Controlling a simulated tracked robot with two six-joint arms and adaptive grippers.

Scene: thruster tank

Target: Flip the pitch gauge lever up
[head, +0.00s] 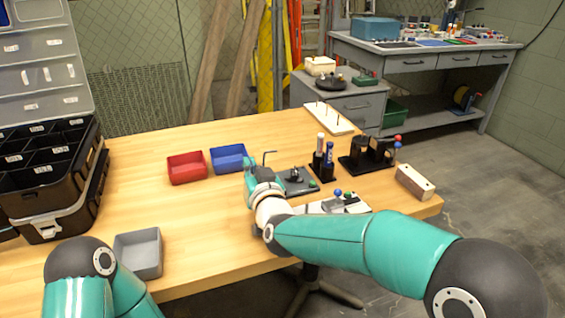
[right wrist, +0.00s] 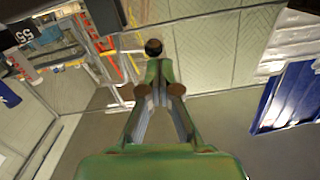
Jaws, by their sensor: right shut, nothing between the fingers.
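My right gripper (head: 249,166) is shut and empty, over the table just right of the blue bin. It also shows in the right wrist view (right wrist: 154,50), pointing away from the camera. To its right is a grey plate (head: 298,187) with a small dark fixture and a green button. A black device (head: 368,154) with red and blue ball-tipped levers stands farther right. A pale plate (head: 325,207) with a blue ball and green button lies nearer, partly behind my right arm. I cannot tell which is the pitch gauge. My left gripper is out of view.
A red bin (head: 187,168) and a blue bin (head: 229,158) stand left of the right gripper. A bent rod (head: 269,153) rises close beside it. A grey tray (head: 139,252) and black organizer case (head: 50,190) are at left. The table's middle (head: 190,215) is clear.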

